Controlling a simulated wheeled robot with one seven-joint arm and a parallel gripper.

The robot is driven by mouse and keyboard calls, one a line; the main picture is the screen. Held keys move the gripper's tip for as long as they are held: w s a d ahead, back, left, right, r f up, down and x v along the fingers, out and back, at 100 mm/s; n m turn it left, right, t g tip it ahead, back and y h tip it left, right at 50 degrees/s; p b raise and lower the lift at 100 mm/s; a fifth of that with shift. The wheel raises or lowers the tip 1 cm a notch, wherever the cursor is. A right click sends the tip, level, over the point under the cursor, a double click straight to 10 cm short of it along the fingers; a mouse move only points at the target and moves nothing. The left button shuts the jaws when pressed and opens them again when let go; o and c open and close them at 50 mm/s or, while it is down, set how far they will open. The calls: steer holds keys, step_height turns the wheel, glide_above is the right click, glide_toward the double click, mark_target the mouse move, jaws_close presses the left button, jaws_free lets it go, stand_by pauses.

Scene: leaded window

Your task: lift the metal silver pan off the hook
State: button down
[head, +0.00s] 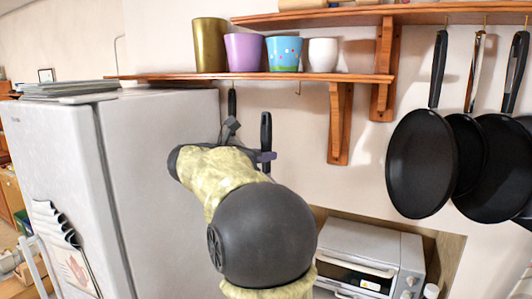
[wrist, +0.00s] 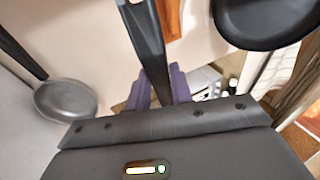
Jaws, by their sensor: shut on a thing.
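My gripper (wrist: 158,88) is shut on a black handle (wrist: 148,45) that runs up between its purple fingers. In the head view this upright handle (head: 266,130) shows below the shelf, beside a purple finger. What the handle belongs to is hidden behind my arm and gripper. I cannot tell whether its top is on a hook. A round silver-grey pan (wrist: 66,100) with a black handle hangs to the left in the wrist view, apart from my fingers. A second dark handle (head: 232,102) shows left of the held one in the head view.
A wooden shelf (head: 330,77) with several cups is just above. Several black pans (head: 420,165) hang at the right. A white fridge (head: 165,150) stands at the left, a toaster oven (head: 360,255) low at the right.

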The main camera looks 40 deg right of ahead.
steer(key=shift+s+a+f, duration=0.2)
steer(key=shift+s+a, duration=0.05)
steer(key=shift+a, duration=0.3)
steer(key=shift+s+a+f, duration=0.15)
steer(key=shift+s+a, duration=0.05)
steer(key=shift+a, duration=0.35)
